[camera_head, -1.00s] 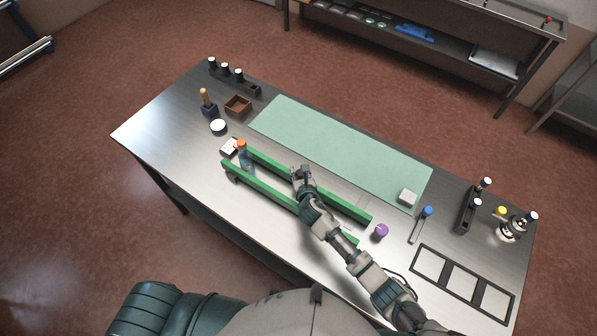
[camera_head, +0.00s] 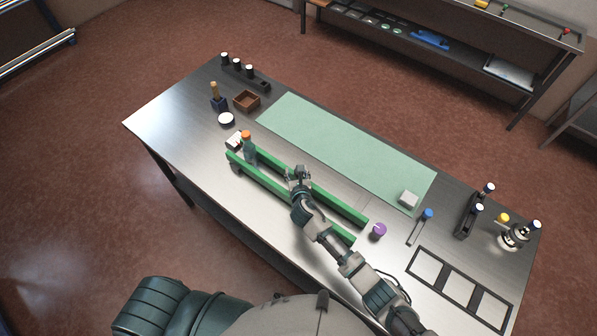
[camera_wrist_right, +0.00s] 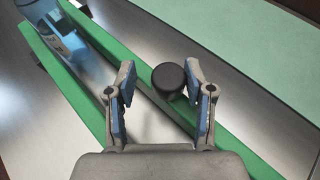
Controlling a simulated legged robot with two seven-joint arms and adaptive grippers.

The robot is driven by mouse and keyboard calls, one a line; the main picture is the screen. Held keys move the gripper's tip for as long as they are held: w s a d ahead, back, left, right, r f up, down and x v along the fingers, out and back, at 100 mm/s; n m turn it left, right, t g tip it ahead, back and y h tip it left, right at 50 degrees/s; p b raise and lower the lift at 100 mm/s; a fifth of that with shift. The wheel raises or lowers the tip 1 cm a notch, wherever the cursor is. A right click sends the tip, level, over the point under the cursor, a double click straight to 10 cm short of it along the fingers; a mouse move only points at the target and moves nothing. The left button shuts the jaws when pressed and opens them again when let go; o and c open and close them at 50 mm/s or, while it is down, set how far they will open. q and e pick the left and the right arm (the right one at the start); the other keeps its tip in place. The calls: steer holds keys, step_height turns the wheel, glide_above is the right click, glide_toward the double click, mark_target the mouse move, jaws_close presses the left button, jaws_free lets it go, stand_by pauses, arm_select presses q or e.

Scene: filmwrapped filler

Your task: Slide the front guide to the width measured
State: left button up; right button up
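Two long green guides lie parallel on the table: the front guide (camera_head: 262,180), nearer me, and the rear guide (camera_head: 342,206). A bottle with an orange cap (camera_head: 248,148) stands between them at their left end; its blue body shows in the wrist view (camera_wrist_right: 70,42). My right gripper (camera_head: 299,174) is over the guides near their middle. In the wrist view its fingers (camera_wrist_right: 163,84) are spread, with a dark round knob (camera_wrist_right: 168,78) between them. The knob appears over the rear guide; I cannot tell whether the fingers touch it. My left gripper is out of view.
A pale green mat (camera_head: 345,140) lies behind the guides. A purple-topped item (camera_head: 378,230) is near their right end. A black three-window frame (camera_head: 458,288) lies at front right. A brown box (camera_head: 246,101) and white-lidded jar (camera_head: 226,119) stand at far left.

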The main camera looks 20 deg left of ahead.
steer(key=shift+w+a, duration=0.1)
steer(key=shift+a, duration=0.1)
steer(key=shift+w+d, duration=0.15)
steer(key=shift+d, duration=0.45)
steer(key=shift+s+d+r, duration=0.15)
steer(key=shift+s+d, duration=0.05)
steer(key=v, duration=1)
steer(key=shift+s+a, duration=0.3)
steer(key=shift+s, duration=0.1)
steer(key=shift+s+d+r, duration=0.1)
steer(key=shift+s+d, duration=0.1)
steer(key=shift+d, duration=0.05)
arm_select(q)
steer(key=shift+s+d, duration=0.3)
arm_select(e)
steer(key=shift+d, duration=0.3)
